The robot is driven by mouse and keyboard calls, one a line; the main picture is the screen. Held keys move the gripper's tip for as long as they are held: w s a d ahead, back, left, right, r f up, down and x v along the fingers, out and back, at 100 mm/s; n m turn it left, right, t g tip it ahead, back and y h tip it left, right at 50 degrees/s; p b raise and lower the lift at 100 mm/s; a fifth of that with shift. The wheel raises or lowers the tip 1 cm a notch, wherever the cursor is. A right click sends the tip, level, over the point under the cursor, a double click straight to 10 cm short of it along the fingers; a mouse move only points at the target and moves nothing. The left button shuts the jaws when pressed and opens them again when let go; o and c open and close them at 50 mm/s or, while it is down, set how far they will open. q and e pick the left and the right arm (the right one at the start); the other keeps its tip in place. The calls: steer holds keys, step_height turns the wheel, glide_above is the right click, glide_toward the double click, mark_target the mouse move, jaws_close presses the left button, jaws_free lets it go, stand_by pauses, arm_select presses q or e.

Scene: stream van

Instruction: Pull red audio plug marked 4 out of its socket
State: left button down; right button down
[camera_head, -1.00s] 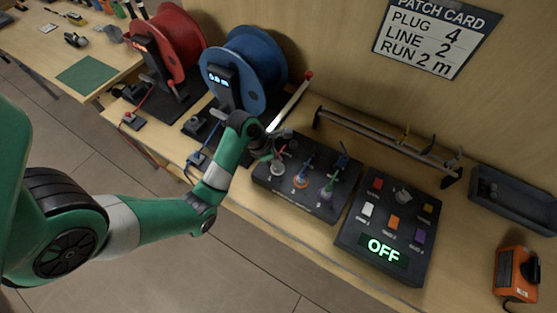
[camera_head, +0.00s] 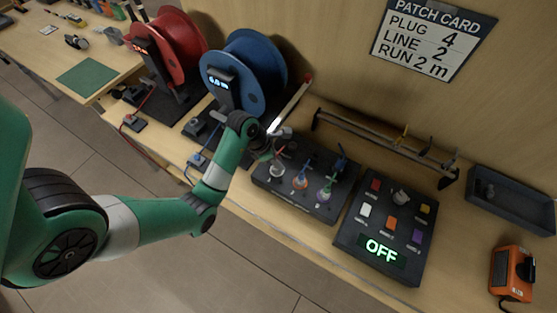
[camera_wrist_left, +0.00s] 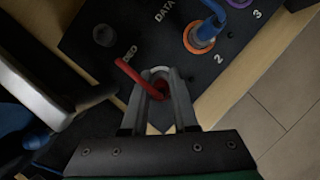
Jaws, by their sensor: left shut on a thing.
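My left gripper (camera_head: 270,150) is over the back left corner of the dark socket box (camera_head: 315,205). In the left wrist view, the left gripper (camera_wrist_left: 160,95) is shut on the red plug (camera_wrist_left: 157,89), whose red cable (camera_wrist_left: 128,68) loops out to the left. A pale socket ring (camera_wrist_left: 160,72) shows just beyond the fingers, at the end of the row. The fingers hide much of the plug, and I cannot tell whether its tip is still in the socket. The number 4 is not readable on it. My right gripper is out of view.
A blue plug (camera_wrist_left: 205,32) stands in the orange-ringed socket 2 beside the fingers. A blue reel (camera_head: 245,70) and a red reel (camera_head: 168,48) stand behind my arm. A switch panel (camera_head: 385,230) reading OFF and a rack bar (camera_head: 380,142) lie to the right.

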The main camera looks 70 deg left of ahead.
arm_select(q)
steer(key=shift+s+r+p, duration=0.15)
steer(key=shift+r+p, duration=0.4)
steer(key=shift+r, duration=0.35)
steer(key=shift+r+p, duration=1.45)
steer(key=shift+p, duration=0.25)
